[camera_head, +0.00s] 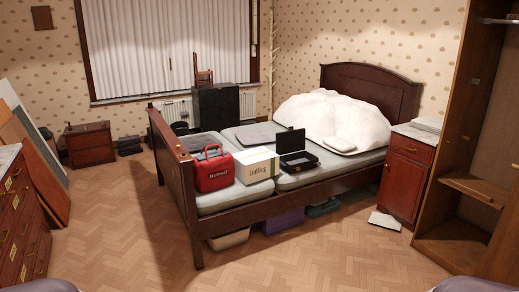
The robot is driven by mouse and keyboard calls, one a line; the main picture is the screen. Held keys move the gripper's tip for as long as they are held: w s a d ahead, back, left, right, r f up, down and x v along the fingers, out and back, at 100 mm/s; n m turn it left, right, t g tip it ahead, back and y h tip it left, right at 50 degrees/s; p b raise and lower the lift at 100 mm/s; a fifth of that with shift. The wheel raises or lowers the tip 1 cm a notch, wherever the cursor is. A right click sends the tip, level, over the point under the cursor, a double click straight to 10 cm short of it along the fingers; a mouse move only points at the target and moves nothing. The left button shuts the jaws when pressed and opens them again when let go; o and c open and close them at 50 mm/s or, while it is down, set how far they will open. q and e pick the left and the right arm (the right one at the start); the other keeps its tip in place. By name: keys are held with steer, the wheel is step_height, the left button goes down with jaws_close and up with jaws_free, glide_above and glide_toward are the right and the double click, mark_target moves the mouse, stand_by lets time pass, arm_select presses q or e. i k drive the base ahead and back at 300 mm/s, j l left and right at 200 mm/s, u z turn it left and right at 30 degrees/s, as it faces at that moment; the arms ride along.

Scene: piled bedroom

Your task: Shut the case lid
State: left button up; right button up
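A small black case (299,161) lies on the near side of the bed, toward the middle of its length. Its lid (290,141) stands open, roughly upright at the back of the base. The inside is dark with some light brown bits, too small to make out. Neither of my grippers shows. Only grey rounded parts, probably of my arms, show at the bottom left and bottom right corners, far from the case.
A white box (257,168) and a red bag (213,172) sit left of the case on the bed. A white quilt heap (331,118) and a pale pillow (339,145) lie behind it. The floor (290,262) in front is clear.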

mark_target(291, 141)
steer(key=i+z, duration=0.25)
steer(key=i, duration=0.4)
steer(key=i+z, duration=0.3)
steer(key=i, duration=0.3)
steer(key=i+j+z, duration=0.25)
steer(key=i, duration=0.4)
steer(key=i+j, duration=0.1)
steer(key=i, duration=1)
steer(key=i+j, duration=0.1)
steer(key=i, duration=1)
steer(key=i+j+z, duration=0.2)
steer(key=i+j, duration=0.35)
steer(key=i+j+z, duration=0.15)
steer(key=i+j, duration=0.3)
steer(key=j, duration=0.2)
